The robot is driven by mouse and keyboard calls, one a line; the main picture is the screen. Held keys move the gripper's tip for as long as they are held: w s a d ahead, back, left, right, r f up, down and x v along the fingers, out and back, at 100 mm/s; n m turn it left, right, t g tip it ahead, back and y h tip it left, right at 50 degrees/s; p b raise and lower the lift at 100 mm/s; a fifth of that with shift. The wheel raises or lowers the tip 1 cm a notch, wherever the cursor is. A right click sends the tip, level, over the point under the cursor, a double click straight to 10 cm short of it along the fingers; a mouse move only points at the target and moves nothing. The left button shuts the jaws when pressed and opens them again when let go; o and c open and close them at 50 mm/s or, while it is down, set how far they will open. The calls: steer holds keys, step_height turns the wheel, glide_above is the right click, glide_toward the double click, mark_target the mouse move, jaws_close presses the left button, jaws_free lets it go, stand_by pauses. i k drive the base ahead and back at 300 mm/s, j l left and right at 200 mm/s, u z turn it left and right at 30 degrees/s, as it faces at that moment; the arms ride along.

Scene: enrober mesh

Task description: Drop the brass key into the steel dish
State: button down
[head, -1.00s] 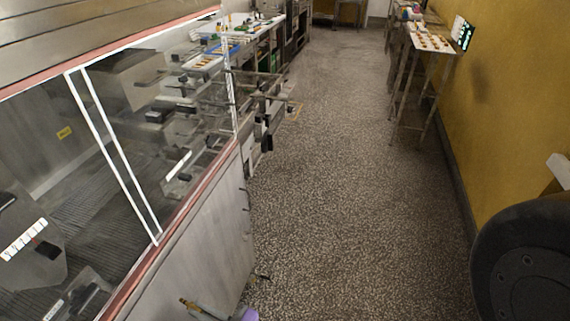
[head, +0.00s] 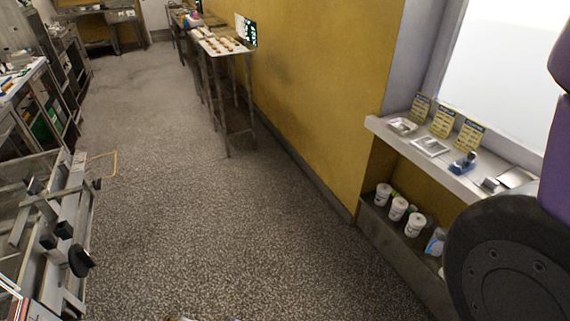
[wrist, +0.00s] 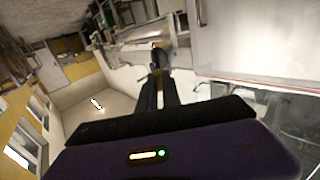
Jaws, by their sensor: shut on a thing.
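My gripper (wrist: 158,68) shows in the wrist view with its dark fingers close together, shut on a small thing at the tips. I take this to be the brass key, though its shape is too small and dark to make out. On the window ledge at right in the head view lie a small shallow metal dish (head: 402,126) and a square metal tray (head: 430,147). Another flat metal piece (head: 516,178) lies further right. I cannot tell for sure which is the steel dish. My gripper is well away from the ledge.
Yellow cards (head: 442,121) and a blue tape dispenser (head: 463,163) share the ledge (head: 460,186). White tubs (head: 398,208) stand on the shelf below. A narrow table (head: 222,47) stands along the yellow wall. Metal machine parts (head: 65,235) jut in at left. The speckled floor between is clear.

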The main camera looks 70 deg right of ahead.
mark_target(404, 127)
steer(key=z, duration=0.45)
steer(key=j+z, duration=0.1)
steer(key=z, duration=0.35)
steer(key=k+z, duration=0.1)
steer(key=z, duration=0.8)
steer(key=k+j, duration=0.05)
steer(key=k, duration=0.05)
